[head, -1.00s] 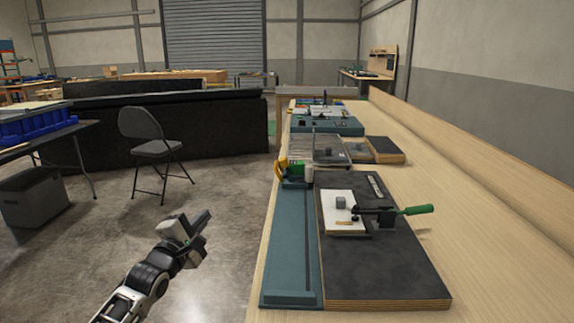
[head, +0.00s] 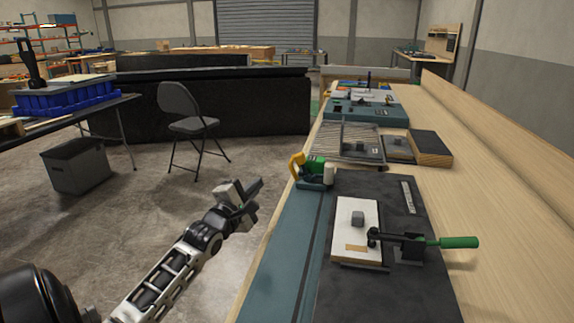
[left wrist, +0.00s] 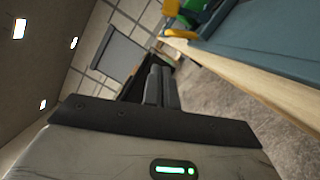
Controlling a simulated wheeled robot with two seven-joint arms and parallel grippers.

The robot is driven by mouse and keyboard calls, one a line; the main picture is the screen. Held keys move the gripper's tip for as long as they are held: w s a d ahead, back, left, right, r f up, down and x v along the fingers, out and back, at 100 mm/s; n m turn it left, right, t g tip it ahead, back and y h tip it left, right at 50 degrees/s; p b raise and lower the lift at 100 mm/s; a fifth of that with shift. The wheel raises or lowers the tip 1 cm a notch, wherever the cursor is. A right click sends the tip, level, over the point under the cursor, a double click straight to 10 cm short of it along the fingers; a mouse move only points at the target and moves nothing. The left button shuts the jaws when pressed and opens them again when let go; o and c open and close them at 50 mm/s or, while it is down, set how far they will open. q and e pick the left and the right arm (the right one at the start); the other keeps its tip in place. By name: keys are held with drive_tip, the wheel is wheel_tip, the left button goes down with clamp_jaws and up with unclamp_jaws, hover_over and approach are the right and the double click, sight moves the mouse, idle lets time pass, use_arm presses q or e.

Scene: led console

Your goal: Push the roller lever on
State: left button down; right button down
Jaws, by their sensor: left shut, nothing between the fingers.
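A teal console (head: 362,110) with small dark parts on top stands further back on the long bench. No part on it shows clearly enough to be told as the roller lever. Nearer, a green and yellow device (head: 314,168) with a pale cylinder sits at the far end of a teal rail; it also shows in the left wrist view (left wrist: 190,18). My left gripper (head: 250,190) is shut and empty, left of the bench edge and short of that device. Its closed fingers (left wrist: 160,87) show in the left wrist view. My right gripper is not in view.
A dark board (head: 400,285) carries a white plate and a green-handled clamp (head: 455,242). Grey ribbed and wooden blocks (head: 430,150) lie between it and the console. A folding chair (head: 185,115) and grey bin (head: 76,165) stand left. The floor beside the bench is clear.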

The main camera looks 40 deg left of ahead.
sight(302, 165)
use_arm(q)
drive_tip(key=w, duration=0.3)
drive_tip(key=w+r, duration=0.1)
drive_tip(key=w, duration=0.3)
drive_tip(key=w+r, duration=0.1)
drive_tip(key=w, duration=0.2)
drive_tip(key=shift+w+r+p, duration=0.1)
drive_tip(key=shift+w+p, duration=0.05)
drive_tip(key=shift+p, duration=0.25)
drive_tip(key=shift+w+d+r, duration=0.1)
drive_tip(key=shift+w+d, duration=0.1)
drive_tip(key=shift+d, duration=0.2)
drive_tip(key=shift+w+d, duration=0.1)
drive_tip(key=shift+d, duration=0.05)
